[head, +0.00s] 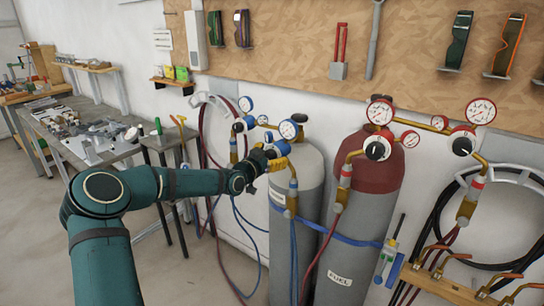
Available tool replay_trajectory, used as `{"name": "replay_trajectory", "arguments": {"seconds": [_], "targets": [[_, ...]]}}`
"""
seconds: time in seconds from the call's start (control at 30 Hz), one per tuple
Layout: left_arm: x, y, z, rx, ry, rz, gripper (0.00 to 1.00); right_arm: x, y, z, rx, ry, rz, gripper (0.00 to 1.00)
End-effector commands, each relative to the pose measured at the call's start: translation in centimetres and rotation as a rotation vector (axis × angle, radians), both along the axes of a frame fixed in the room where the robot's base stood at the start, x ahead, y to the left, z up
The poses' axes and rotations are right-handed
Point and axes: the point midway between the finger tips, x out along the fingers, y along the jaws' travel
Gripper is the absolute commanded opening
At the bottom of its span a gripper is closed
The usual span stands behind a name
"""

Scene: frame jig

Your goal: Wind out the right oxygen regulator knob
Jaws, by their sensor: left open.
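My left gripper (272,158) is in the head view, at the end of the green arm coming in from the left. It is open, with its fingers close to the right oxygen regulator (289,132), beside its blue knob (282,147). The gripper partly covers the knob, and I cannot tell whether the fingers touch it. This regulator, with a blue-rimmed gauge and brass body, sits by the grey cylinder (306,185). The left oxygen regulator (243,123), also blue, is farther left behind the gripper. My right gripper is not in view.
A red-topped fuel cylinder (362,190) with red-rimmed gauges stands right of the grey one. A blue strap (345,238) and hoses cross the cylinders. A workbench (75,130) with tools is at left. A wooden hose rack (440,285) is at lower right.

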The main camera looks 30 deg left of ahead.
Motion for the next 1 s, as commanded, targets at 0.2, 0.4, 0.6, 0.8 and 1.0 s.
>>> {"name": "replay_trajectory", "arguments": {"seconds": [0.2,0.4,0.6,0.8,1.0], "targets": [[0.25,0.01,-0.02,0.000,0.000,0.001,0.75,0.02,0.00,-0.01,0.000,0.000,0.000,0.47],[0.23,0.01,-0.02,0.000,0.000,0.001,0.44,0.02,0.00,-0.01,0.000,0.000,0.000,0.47],[0.22,0.01,-0.02,0.000,0.000,0.000,0.04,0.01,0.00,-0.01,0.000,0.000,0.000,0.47],[0.21,0.01,-0.02,-0.016,0.001,0.000,0.04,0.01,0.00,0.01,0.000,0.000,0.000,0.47],[0.21,0.02,-0.03,-0.094,0.008,0.001,0.04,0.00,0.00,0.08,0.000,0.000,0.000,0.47]]}}
